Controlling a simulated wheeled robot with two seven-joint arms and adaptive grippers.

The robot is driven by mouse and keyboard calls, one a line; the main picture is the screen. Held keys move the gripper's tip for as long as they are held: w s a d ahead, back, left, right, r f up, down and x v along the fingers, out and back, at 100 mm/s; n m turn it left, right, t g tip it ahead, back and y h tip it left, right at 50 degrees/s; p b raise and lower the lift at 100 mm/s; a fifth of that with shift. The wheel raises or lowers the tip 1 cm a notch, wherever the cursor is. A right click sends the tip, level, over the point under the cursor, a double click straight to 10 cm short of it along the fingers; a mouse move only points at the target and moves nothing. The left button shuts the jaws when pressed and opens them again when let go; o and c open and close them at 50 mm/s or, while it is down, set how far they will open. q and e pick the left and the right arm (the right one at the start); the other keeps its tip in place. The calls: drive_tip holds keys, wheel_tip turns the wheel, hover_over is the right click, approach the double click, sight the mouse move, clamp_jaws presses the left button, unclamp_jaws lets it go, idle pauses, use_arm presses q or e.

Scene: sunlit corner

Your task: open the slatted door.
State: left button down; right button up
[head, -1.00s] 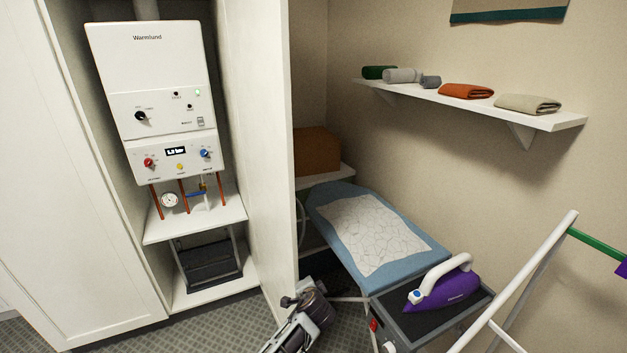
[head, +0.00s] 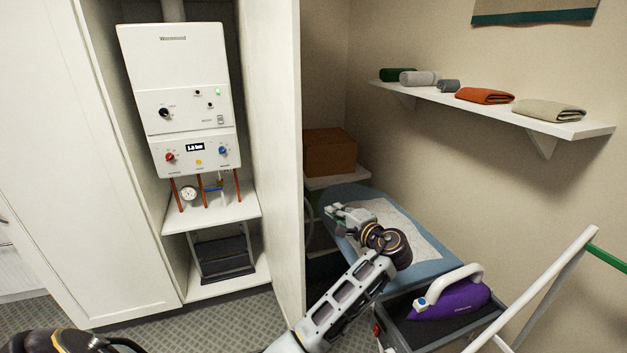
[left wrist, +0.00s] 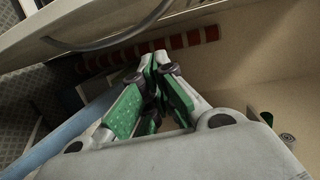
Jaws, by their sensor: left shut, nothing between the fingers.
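A white door-like panel (head: 272,150) stands edge-on at the right side of the open boiler cupboard, reaching out towards me. Its face towards the cupboard looks plain; I see no slats, and its far face is hidden. A curved grey bar (head: 307,218), perhaps its handle, shows just past its right edge. In the left wrist view a similar curved bar (left wrist: 105,40) lies on a pale surface above the fingers. My left gripper (head: 333,212) is shut and empty, right of the panel and above the ironing board. Its closed fingers (left wrist: 153,62) appear apart from the bar. My right gripper is not in view.
A boiler (head: 180,95) hangs inside the cupboard above a small step stool (head: 222,258). The ironing board (head: 420,270) and a purple iron (head: 455,300) are at the right. A wall shelf (head: 560,125) holds folded towels. A white rack (head: 540,285) stands at lower right.

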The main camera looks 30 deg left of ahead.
use_arm(q)
wheel_tip(320, 180, up, 8)
drive_tip(key=d+n+g+y, duration=0.1)
drive_tip(key=d+y, duration=0.1)
drive_tip(key=shift+s, duration=0.25)
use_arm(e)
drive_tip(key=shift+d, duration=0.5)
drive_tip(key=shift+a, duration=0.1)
use_arm(q)
drive_tip(key=a+p, duration=0.4)
drive_tip(key=a, duration=0.7)
drive_tip(key=shift+w+a, duration=0.3)
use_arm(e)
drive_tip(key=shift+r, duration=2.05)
use_arm(q)
drive_tip(key=shift+a, duration=0.1)
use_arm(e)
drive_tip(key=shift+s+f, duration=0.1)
